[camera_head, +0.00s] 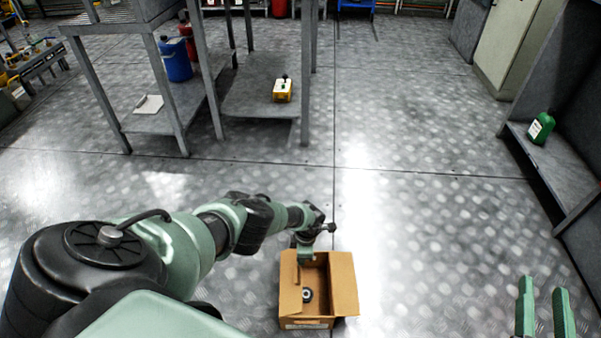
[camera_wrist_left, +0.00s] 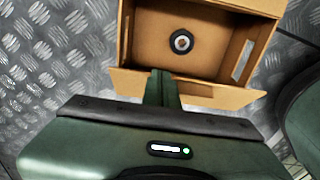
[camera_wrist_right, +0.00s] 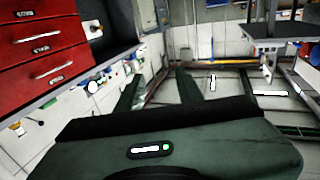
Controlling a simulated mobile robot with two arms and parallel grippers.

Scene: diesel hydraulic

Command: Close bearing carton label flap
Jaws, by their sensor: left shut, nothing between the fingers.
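The brown bearing carton (camera_head: 318,322) stands on the floor with its top open. A left flap (camera_head: 291,290) and a right flap (camera_head: 344,284) stick up and outward. A dark ring-shaped bearing (camera_head: 307,295) lies inside; it also shows in the left wrist view (camera_wrist_left: 181,42). My left gripper (camera_head: 304,257) is shut and empty at the carton's far left edge. In the left wrist view its fingers (camera_wrist_left: 163,85) overlap the near flap (camera_wrist_left: 215,95); I cannot tell whether they touch it. My right gripper (camera_head: 543,305) is open and empty, well right of the carton.
The metal floor around the carton is clear. A metal rack (camera_head: 186,85) stands behind, with a blue container (camera_head: 175,62) and a yellow box (camera_head: 283,91). A shelf at the right holds a green bottle (camera_head: 541,127). The right wrist view shows red drawers (camera_wrist_right: 45,50).

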